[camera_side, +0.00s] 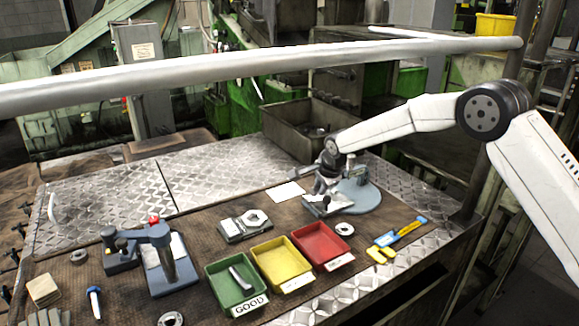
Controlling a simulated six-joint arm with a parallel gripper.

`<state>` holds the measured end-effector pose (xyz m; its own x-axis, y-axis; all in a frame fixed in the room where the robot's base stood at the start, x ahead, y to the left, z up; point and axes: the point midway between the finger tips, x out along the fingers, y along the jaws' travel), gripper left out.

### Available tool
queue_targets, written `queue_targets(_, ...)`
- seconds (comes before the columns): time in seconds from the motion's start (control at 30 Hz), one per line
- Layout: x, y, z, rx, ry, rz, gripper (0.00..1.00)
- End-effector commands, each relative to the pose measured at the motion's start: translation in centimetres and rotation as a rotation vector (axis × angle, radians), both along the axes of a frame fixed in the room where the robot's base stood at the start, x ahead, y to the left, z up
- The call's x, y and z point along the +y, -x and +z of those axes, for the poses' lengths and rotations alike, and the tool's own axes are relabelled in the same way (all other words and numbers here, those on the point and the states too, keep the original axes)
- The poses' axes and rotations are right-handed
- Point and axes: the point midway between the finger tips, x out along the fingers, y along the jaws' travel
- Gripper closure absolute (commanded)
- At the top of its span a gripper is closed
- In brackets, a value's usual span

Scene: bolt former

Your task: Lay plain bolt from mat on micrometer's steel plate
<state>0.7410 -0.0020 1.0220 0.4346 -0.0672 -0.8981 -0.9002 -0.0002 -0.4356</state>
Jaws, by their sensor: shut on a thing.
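My gripper (325,193) is low at the back right of the mat, over a bench device with a round blue-grey base (362,198) and a flat pale plate (338,207). I take this for the micrometer, but cannot be sure. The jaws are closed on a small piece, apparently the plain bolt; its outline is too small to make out. I cannot tell whether the piece touches the plate. The brown mat (200,228) covers the bench top. Another bolt (240,278) lies in the green tray (215,291) marked GOOD.
Yellow (262,264) and red (303,243) trays stand beside the green one. A blue-grey fixture with a red knob (153,218) stands at the left. A grey block with a hex nut (254,217), a ring (345,229) and a blue-yellow tool (400,236) lie around. A rail crosses above.

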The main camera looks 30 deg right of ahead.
Motion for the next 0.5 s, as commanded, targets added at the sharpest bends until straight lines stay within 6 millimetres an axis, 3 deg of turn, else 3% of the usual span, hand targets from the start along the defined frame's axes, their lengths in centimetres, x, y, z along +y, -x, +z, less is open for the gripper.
queue_targets(0.5,-0.01,0.0,-0.74,0.0,0.0,0.0,1.0)
